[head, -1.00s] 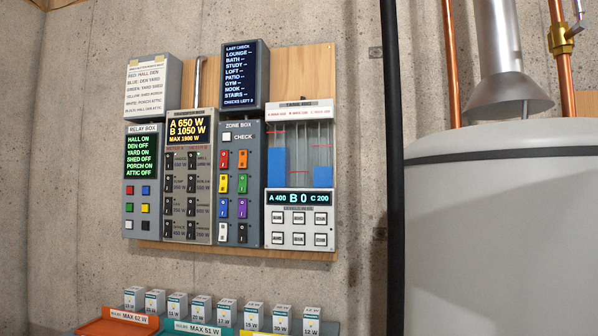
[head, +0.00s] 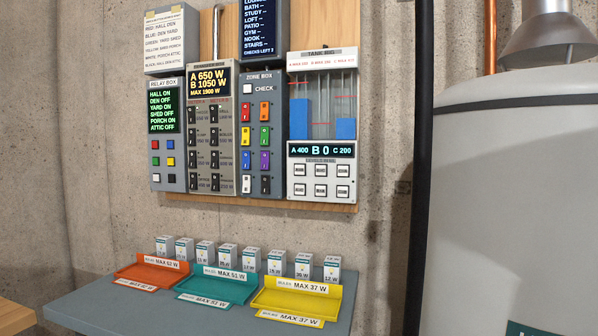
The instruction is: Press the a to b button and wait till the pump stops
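The tank rig (head: 322,168) is the rightmost unit on the wooden wall panel. Its three clear tanks hold blue water: the left tank (head: 300,119) is the fuller, the middle one looks empty, and the right tank (head: 346,128) is lower. Its display (head: 321,150) reads A 400, B 0, C 200. Below it are two rows of white transfer buttons (head: 320,180); their labels are too small to read, so I cannot tell which is a to b. My gripper is not in view.
Left of the rig hang the zone box (head: 259,183), a meter box reading A 650 W, B 1050 W (head: 211,85), and the relay box (head: 166,140). Below, a grey table (head: 95,300) holds orange, teal and yellow trays and several small boxes. A black pipe and large tank (head: 510,210) stand right.

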